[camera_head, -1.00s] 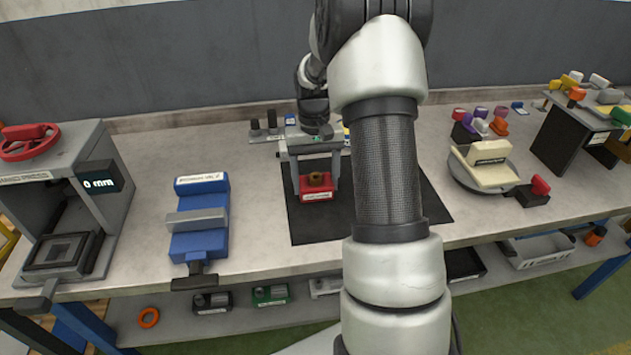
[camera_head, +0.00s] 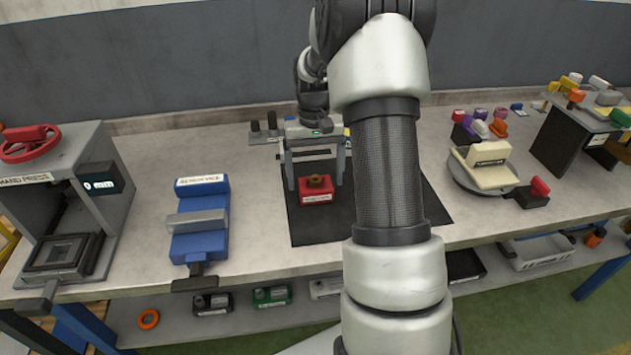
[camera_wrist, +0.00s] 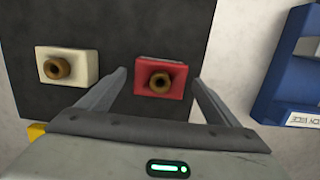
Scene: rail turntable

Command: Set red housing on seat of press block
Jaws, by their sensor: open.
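The red housing (camera_head: 316,197) with a brown ring-shaped boss on top sits on the dark mat (camera_head: 308,229) in the middle of the bench. My gripper (camera_head: 316,182) is open just above and behind it. In the wrist view, the red housing (camera_wrist: 150,88) lies between the two spread fingertips (camera_wrist: 160,77), with a visible gap to each finger. The grey hand press (camera_head: 100,190) stands at the far left. Its black square seat (camera_head: 40,268) at the bottom front is empty.
A blue vice (camera_head: 200,238) stands between the press and the mat. A cream housing (camera_wrist: 84,66) sits beside the red one in the wrist view. A round turntable (camera_head: 465,178) with a cream block is at the right.

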